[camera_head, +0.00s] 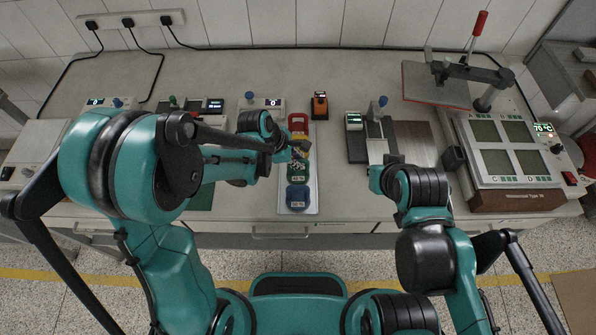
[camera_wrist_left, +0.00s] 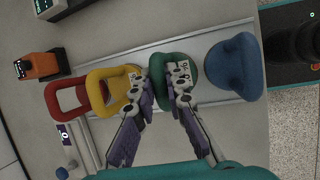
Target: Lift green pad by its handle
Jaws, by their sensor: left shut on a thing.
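The green pad (camera_head: 298,171) is in the narrow light tray (camera_head: 312,208), between the yellow pad (camera_head: 303,147) and the blue pad (camera_head: 298,197). My left gripper (camera_head: 297,151) reaches over the tray from the left. In the left wrist view its two fingers (camera_wrist_left: 162,90) are closed on the handle of the green pad (camera_wrist_left: 173,62). They hide part of the handle. I cannot tell whether the pad is clear of the tray. The red pad (camera_wrist_left: 65,96) lies at the far end. My right gripper (camera_head: 384,164) is near the right-hand device, its fingers unclear.
An orange device (camera_head: 319,105) stands behind the tray. A heat press with a display (camera_head: 512,148) is at the right. A small device with a screen (camera_head: 355,122) stands right of the tray. Devices and cables line the left and back of the table.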

